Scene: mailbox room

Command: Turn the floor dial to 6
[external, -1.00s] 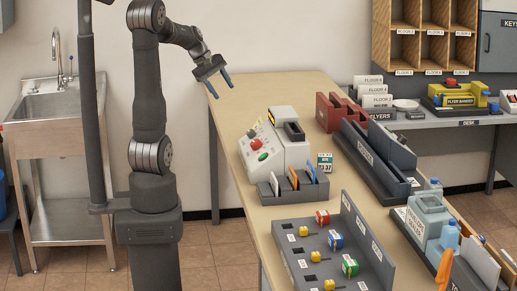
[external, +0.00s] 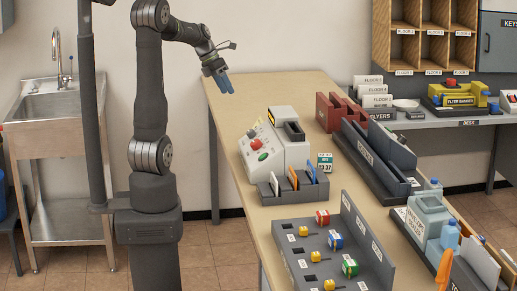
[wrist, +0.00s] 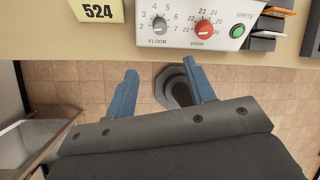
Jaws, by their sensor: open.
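The floor dial (wrist: 160,24) is a small grey knob on a pale panel in the wrist view, labelled FLOOR and ringed by numbers from 2 to 7. Which number it points to is too small to tell. In the external view the panel is the sloped front of a white-grey machine (external: 292,150) on the table. My gripper (wrist: 160,70) is open and empty, its two blue fingers spread below the dial in the wrist view. In the external view my gripper (external: 226,86) hangs in the air, above and left of the machine, apart from it.
Right of the floor dial are a red door dial (wrist: 205,29) and a green button (wrist: 237,31) labelled WRITE. A yellow card (wrist: 97,12) reads 524. Card slots (external: 292,185) stand before the machine, and a tray with coloured spools (external: 322,219) is nearer. The table's far left is clear.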

